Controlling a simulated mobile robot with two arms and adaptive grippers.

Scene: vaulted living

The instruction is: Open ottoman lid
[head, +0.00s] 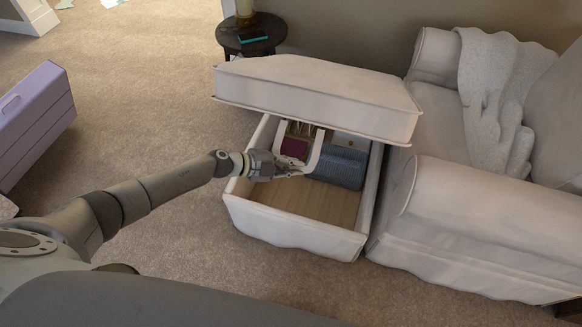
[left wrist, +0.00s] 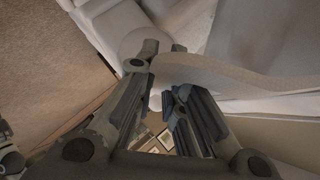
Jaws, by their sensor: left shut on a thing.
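The white ottoman (head: 300,229) stands in the middle of the head view with its padded lid (head: 318,92) raised and its inside showing. A pale curved handle (head: 316,152) hangs from the lid's front edge. My left gripper (head: 290,169) is at the low end of this handle, over the opened box, and is shut on it. In the left wrist view the fingers (left wrist: 165,48) close at a pale curved band (left wrist: 225,72), and the exact contact is partly hidden by the fingers. My right gripper is not in view.
Inside the ottoman lie a blue folded cloth (head: 340,167) and a dark red item (head: 294,147). A white sofa (head: 480,230) stands close on the right. A dark round side table (head: 252,46) is behind. A purple chest (head: 35,120) is far left, with open carpet between.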

